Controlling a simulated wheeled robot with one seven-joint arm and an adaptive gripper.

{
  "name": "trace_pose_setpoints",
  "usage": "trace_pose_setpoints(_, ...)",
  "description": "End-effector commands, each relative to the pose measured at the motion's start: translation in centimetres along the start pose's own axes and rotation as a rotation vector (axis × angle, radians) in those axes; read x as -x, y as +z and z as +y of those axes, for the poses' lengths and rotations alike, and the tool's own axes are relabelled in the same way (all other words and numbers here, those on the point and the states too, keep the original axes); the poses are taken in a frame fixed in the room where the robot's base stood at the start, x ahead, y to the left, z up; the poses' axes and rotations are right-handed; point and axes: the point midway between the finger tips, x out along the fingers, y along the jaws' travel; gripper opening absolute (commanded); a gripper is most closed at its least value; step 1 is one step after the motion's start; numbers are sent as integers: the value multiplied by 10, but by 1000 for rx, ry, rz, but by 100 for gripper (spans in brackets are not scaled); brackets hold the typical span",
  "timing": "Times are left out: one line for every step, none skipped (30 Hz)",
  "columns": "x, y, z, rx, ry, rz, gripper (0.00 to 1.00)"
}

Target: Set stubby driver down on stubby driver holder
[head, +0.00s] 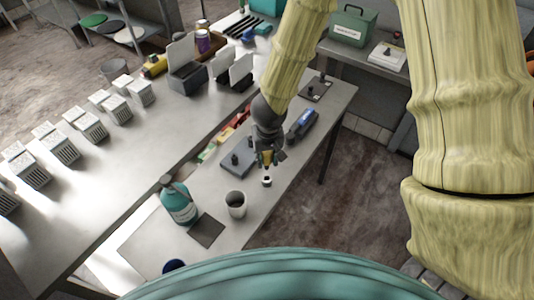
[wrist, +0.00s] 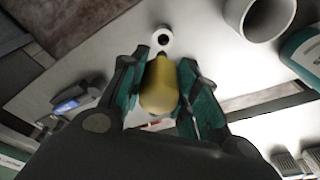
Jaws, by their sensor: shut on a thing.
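My gripper (head: 268,158) is above the narrow metal table, pointing down, and shut on the yellow stubby driver (wrist: 159,88). The driver's rounded yellow handle sits between the two teal-lined fingers in the wrist view (wrist: 158,98). A small white round piece with a dark hole, which looks like the stubby driver holder (wrist: 163,40), shows just beyond the driver. In the head view the holder (head: 266,182) is on the table just below the gripper tips. The driver's tip is hard to make out, and I cannot tell whether it touches the holder.
A grey cup (head: 236,205), a teal bottle (head: 178,202) and a dark square mat (head: 206,231) are left of and nearer than the holder. A grey box (head: 238,160) and a blue device (head: 301,123) flank the gripper. The table's right edge is close to the holder.

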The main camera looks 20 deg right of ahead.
Motion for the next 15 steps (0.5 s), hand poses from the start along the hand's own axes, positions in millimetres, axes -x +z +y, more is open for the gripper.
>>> trace_pose_setpoints(-8,1,0,-1,0,-1,0)
trace_pose_setpoints(-10,2,0,-1,0,-1,0)
trace_pose_setpoints(-13,2,0,-1,0,-1,0)
trace_pose_setpoints(-15,2,0,0,0,-1,0)
trace_pose_setpoints(-17,3,0,0,0,0,0)
trace_pose_setpoints(-20,3,0,0,0,0,0)
trace_pose_setpoints(-22,3,0,-1,0,0,0)
trace_pose_setpoints(-24,4,0,-2,0,0,0)
trace_pose_setpoints(-27,4,0,-1,0,0,0)
trace_pose_setpoints(-28,4,0,0,0,0,0)
trace_pose_setpoints(-30,4,0,0,0,0,0)
trace_pose_setpoints(-32,5,0,0,0,0,0)
trace_pose_setpoints(-34,5,0,-1,0,0,0)
trace_pose_setpoints(-35,5,0,-1,0,0,0)
trace_pose_setpoints(-36,5,0,-2,0,0,0)
